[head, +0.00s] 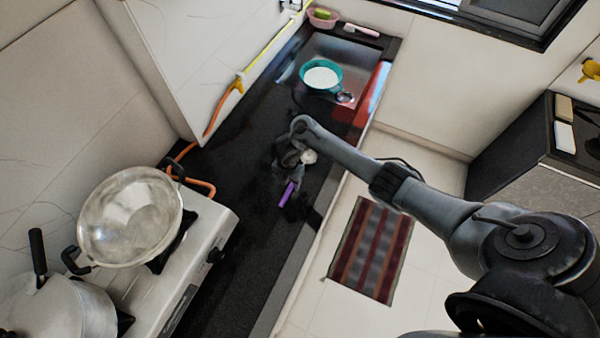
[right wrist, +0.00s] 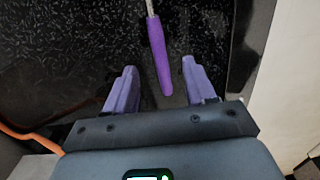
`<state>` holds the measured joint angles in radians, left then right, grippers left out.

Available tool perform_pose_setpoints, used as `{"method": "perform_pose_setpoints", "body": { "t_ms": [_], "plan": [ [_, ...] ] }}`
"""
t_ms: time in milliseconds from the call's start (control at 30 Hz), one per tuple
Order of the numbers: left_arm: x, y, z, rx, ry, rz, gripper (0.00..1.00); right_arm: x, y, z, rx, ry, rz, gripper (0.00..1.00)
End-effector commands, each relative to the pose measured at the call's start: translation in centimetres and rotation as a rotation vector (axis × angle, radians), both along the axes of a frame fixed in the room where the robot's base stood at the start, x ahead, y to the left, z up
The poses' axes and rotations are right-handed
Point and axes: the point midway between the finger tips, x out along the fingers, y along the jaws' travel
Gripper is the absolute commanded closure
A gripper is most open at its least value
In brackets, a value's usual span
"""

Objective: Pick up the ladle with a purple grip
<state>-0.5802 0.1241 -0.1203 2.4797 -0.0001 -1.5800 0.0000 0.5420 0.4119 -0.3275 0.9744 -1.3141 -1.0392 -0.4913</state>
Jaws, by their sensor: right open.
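The ladle's purple grip (head: 287,195) lies over the black counter in the head view, just below my right gripper (head: 290,172). In the right wrist view the purple grip (right wrist: 158,55) runs down between the two fingertips of my right gripper (right wrist: 159,70), with a visible gap on both sides. The gripper is open. A short piece of metal shaft shows above the grip; the ladle's bowl cannot be made out for sure. My left gripper is not in view.
A teal bowl (head: 308,84) with white contents stands in the sink area at the far end of the counter (head: 232,170). A stove (head: 218,230) with a metal pan (head: 130,217) and a pot (head: 60,310) is at left. An orange hose (head: 205,184) runs beside it.

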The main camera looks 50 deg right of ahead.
Motion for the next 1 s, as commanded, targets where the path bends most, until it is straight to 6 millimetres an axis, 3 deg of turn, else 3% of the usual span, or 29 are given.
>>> {"method": "perform_pose_setpoints", "body": {
  "t_ms": [333, 700, 1000],
  "plan": [
    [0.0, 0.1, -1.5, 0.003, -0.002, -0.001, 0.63, 0.0, -0.1, -4.3, 0.001, 0.002, -0.001, 0.45],
    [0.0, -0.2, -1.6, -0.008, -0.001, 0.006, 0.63, 0.0, -0.2, -5.0, 0.001, 0.001, 0.0, 0.45],
    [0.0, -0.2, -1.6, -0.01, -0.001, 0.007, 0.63, 0.1, -0.2, -4.9, 0.001, 0.0, -0.001, 0.91]
  ]
}}
